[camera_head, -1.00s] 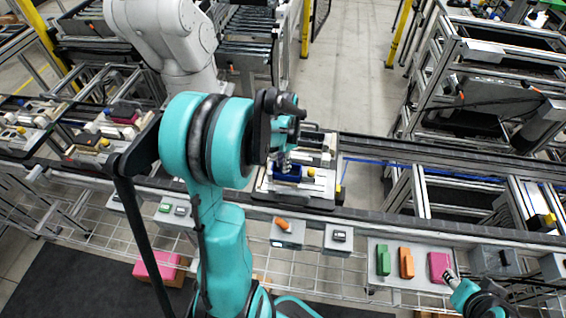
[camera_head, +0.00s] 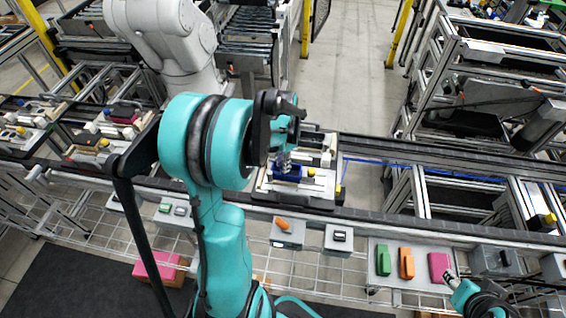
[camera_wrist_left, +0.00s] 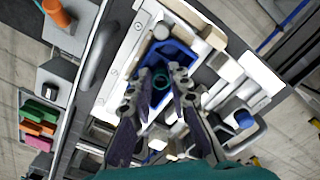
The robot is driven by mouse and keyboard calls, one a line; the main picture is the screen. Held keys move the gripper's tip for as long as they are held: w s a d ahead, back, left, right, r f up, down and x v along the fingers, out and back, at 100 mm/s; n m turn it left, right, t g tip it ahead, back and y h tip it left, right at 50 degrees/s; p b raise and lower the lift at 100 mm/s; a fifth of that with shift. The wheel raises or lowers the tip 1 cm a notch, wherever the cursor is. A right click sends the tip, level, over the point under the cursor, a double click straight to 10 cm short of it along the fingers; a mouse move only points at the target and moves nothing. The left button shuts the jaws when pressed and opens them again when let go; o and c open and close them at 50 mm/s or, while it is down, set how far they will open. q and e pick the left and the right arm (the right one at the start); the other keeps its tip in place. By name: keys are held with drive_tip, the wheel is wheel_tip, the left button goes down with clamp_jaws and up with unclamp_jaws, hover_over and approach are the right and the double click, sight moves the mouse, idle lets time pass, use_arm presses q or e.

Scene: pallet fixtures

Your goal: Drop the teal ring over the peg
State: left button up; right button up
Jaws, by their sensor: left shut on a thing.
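My left gripper (camera_head: 284,163) is over a pallet on the conveyor, largely hidden by my arm in the head view. The ring appears against a blue fixture (camera_wrist_left: 181,55) on the pallet; the fixture also shows in the head view (camera_head: 291,173). I cannot make out the peg, nor whether the ring is around it or above it. My right gripper (camera_head: 450,277) is small at the lower right, near a pink block; its jaws are unclear.
The pallet (camera_wrist_left: 117,68) carries pale blocks around the blue fixture. A grey box with an orange part (camera_head: 282,225) stands in front of the conveyor. A grey tray (camera_head: 395,279) holds green, orange and pink blocks. Other loaded pallets stand at the left.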

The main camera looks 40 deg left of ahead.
use_arm(q)
drive_tip(key=shift+f+b, duration=0.25)
drive_tip(key=shift+b, duration=0.05)
idle(0.4)
drive_tip(key=o, duration=0.4)
drive_tip(key=shift+r, duration=0.1)
drive_tip(key=shift+r+p, duration=1.05)
drive_tip(key=shift+r, duration=0.4)
drive_tip(key=o, duration=0.6)
